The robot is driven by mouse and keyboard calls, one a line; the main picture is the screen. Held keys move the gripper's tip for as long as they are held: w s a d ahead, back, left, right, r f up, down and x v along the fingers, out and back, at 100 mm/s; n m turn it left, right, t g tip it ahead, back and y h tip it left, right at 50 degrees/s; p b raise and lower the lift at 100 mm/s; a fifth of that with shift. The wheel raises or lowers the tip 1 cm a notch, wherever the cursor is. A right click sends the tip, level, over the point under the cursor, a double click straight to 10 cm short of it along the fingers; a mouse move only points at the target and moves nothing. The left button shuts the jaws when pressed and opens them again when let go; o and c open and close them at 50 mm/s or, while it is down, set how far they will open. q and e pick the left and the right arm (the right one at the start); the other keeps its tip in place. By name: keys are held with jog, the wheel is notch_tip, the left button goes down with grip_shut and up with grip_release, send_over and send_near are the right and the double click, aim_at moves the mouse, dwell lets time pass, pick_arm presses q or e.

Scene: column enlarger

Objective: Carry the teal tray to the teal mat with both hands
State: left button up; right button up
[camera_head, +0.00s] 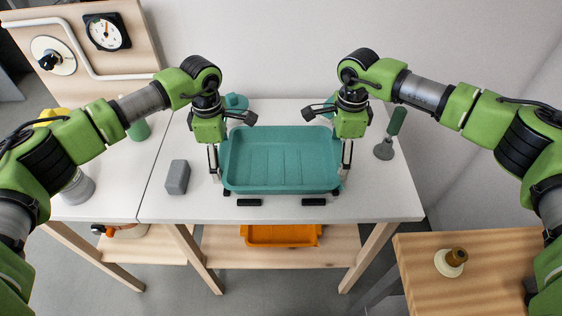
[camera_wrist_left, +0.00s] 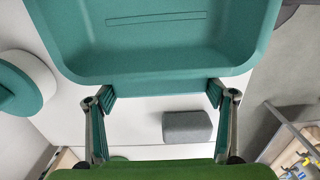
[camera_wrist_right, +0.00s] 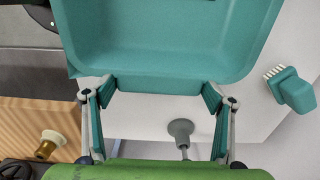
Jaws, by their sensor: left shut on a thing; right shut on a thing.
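The teal tray (camera_head: 280,162) is an empty, shallow rectangular tray above the white table, level as far as I can see. My left gripper (camera_head: 215,180) is shut on its left end and my right gripper (camera_head: 345,180) on its right end. The tray wall also shows between the fingers in the left wrist view (camera_wrist_left: 160,75) and in the right wrist view (camera_wrist_right: 160,80). I cannot tell whether the tray's underside touches the table. No teal mat is visible; the tray hides the tabletop beneath it.
A grey block (camera_head: 177,177) lies left of the tray on the white table (camera_head: 390,205). A round teal thing (camera_head: 236,101) stands behind the tray. A green-handled tool (camera_head: 384,150) with a grey base is at right. An orange tray (camera_head: 282,236) is on the lower shelf.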

pick_arm(q)
jog(key=shift+o, duration=0.2)
jog(key=shift+r+p, duration=1.9)
jog(key=shift+r, duration=0.35)
pick_arm(e)
jog(key=shift+r, duration=2.25)
pick_arm(q)
jog(key=shift+f, duration=0.1)
pick_arm(e)
jog(key=shift+f, duration=0.1)
pick_arm(q)
jog(key=shift+s, duration=0.15)
pick_arm(e)
jog(key=shift+s, duration=0.1)
